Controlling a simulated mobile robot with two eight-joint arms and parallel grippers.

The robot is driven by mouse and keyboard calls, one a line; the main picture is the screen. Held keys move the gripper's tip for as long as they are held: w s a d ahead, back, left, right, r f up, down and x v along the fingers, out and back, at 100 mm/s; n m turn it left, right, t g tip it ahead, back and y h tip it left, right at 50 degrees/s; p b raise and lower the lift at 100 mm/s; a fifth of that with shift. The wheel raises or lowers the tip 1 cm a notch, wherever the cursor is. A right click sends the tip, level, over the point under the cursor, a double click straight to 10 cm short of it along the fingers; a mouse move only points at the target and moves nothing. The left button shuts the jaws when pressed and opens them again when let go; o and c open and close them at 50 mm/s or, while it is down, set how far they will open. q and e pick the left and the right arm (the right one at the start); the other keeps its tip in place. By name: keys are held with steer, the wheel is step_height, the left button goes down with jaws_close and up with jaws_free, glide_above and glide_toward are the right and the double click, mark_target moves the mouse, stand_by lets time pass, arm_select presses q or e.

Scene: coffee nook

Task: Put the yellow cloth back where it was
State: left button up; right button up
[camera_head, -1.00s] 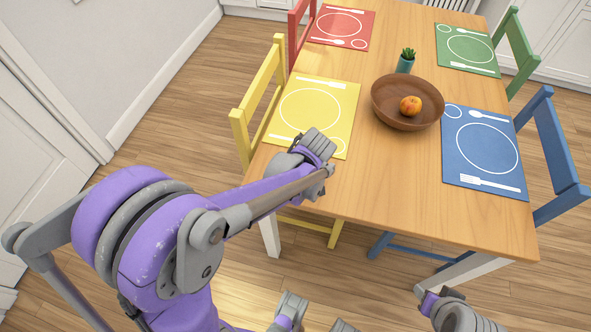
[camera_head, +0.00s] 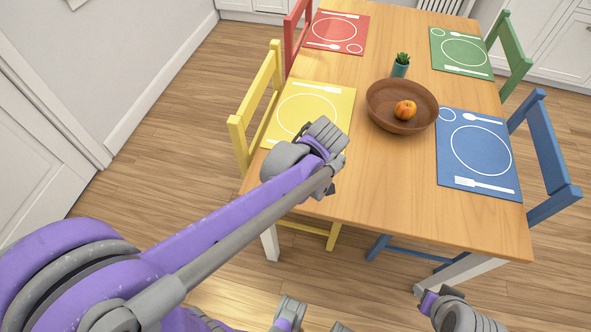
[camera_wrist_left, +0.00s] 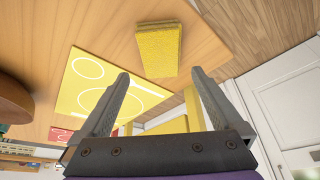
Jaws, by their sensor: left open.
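The yellow cloth (camera_wrist_left: 158,48) shows in the left wrist view as a thick, textured yellow block. It lies on the wooden table close to the table's edge, beside the yellow placemat (camera_wrist_left: 92,84) and apart from it. In the head view I cannot make out the cloth; my left arm covers that part of the table. My left gripper (camera_wrist_left: 160,74) is open and empty, with the cloth seen beyond and between its fingertips. Grey and purple parts of mine show at the bottom right; whether the right gripper is open is unclear.
The table (camera_head: 370,185) also holds a blue placemat (camera_head: 478,185), a red placemat (camera_head: 335,32), a green placemat (camera_head: 460,50), a brown bowl (camera_head: 385,115) with a peach-like fruit (camera_head: 405,110), and a small potted plant (camera_head: 401,66). A yellow chair (camera_head: 255,105) stands at the left edge.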

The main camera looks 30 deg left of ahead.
arm_select(q)
steer(key=s+d+m+t+h, duration=0.2)
steer(key=s+d+m+h, duration=0.1)
steer(key=s+m, duration=0.8)
steer(key=s, duration=0.3)
steer(key=shift+s+d+f+m+t+h, duration=0.15)
steer(key=shift+s+f+m+t+h, duration=0.15)
steer(key=shift+s+f+m+h, duration=0.1)
